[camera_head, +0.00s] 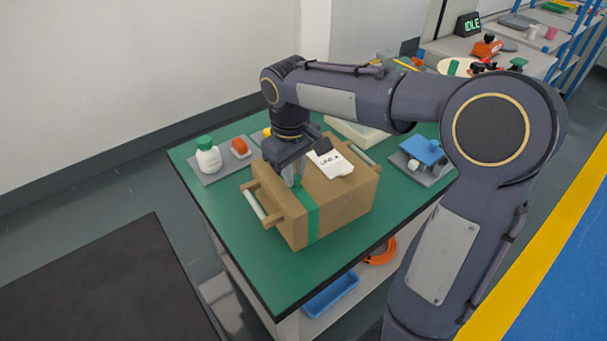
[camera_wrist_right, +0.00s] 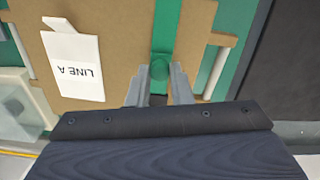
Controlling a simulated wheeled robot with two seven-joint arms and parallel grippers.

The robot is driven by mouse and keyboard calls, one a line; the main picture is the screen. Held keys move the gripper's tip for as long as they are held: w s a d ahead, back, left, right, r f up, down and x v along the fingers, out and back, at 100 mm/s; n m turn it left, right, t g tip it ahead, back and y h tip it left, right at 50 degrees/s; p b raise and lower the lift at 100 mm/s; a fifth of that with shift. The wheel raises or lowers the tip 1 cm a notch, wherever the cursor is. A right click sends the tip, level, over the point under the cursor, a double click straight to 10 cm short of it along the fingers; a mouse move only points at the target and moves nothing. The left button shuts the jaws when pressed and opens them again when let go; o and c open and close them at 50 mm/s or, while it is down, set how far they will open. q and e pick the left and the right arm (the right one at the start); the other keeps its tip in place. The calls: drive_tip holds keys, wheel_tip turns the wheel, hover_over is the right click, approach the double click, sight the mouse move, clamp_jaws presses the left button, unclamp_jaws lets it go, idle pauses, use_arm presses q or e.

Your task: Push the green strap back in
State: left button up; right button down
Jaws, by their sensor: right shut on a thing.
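A brown box (camera_head: 341,204) with side handles stands on the green tabletop. The green strap (camera_head: 312,219) runs down the front face of the box and over its top. My left gripper is out of view.
A white card marked LINE A (camera_head: 330,163) lies on the box top. A white bottle (camera_head: 208,156) and a red-orange item (camera_head: 240,147) stand on a grey mat at the left. A blue device (camera_head: 424,151) sits at the right. The green tabletop (camera_head: 236,237) is bare at front left.

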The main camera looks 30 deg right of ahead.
drive_tip(key=shift+w, duration=0.2)
drive_tip(key=c, duration=1.3)
unclamp_jaws()
drive_tip(key=shift+s+a+r+p, duration=0.1)
drive_tip(key=shift+r+p, duration=0.2)
drive_tip(key=shift+r, duration=1.65)
drive_tip(key=shift+a+r+p, duration=0.1)
drive_tip(key=shift+r+p, duration=0.15)
drive_tip(key=shift+r, duration=1.7)
